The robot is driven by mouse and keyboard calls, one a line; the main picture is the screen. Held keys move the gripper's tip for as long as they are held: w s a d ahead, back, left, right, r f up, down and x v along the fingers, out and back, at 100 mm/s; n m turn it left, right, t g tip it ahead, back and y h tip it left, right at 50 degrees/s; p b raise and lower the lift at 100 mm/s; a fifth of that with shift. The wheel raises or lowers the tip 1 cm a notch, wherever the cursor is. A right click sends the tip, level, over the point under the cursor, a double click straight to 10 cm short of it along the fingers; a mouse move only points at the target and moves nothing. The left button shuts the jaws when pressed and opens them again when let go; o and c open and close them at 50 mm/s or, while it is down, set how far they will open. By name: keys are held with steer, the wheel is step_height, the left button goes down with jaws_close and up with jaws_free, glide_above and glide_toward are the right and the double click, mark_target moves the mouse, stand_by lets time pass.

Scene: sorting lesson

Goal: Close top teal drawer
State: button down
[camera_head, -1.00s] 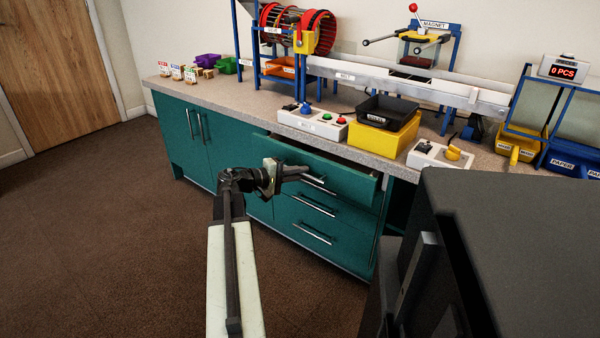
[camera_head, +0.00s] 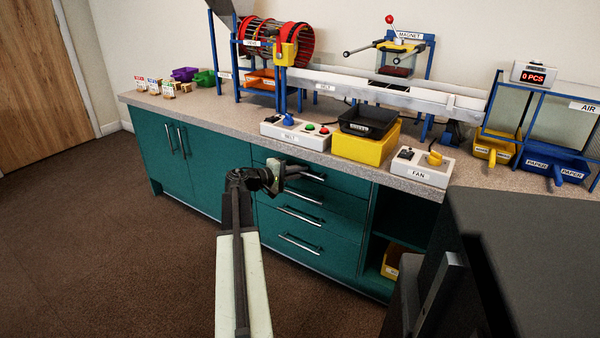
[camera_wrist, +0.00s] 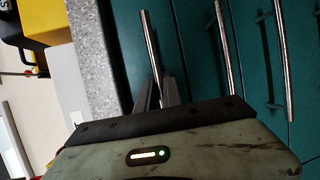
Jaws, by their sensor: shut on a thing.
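The teal top drawer (camera_head: 338,187) is in the cabinet under the worktop, and its front looks flush with the fronts below. Its silver bar handle (camera_head: 314,177) runs across the front. My gripper (camera_head: 291,173) is at the left part of this handle. In the wrist view, the two dark fingers (camera_wrist: 161,92) are shut on the lower end of the silver handle (camera_wrist: 150,45). The exact contact is partly hidden by the fingers and the wrist body.
More teal drawers with silver handles (camera_head: 299,217) lie below. Left are cabinet doors (camera_head: 170,150); right is an open shelf bay with a yellow bin (camera_head: 391,262). The worktop (camera_head: 215,112) carries sorting machines. A dark box-like body (camera_head: 520,260) fills the lower right.

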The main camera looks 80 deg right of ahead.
steer(key=c, duration=1.8)
jaws_free()
steer(key=shift+s+r, duration=0.1)
steer(key=shift+s, duration=0.4)
steer(key=shift+o, duration=0.2)
steer(key=p+v, duration=0.1)
steer(key=v, duration=0.7)
steer(key=shift+w, duration=0.4)
steer(key=shift+w, duration=0.15)
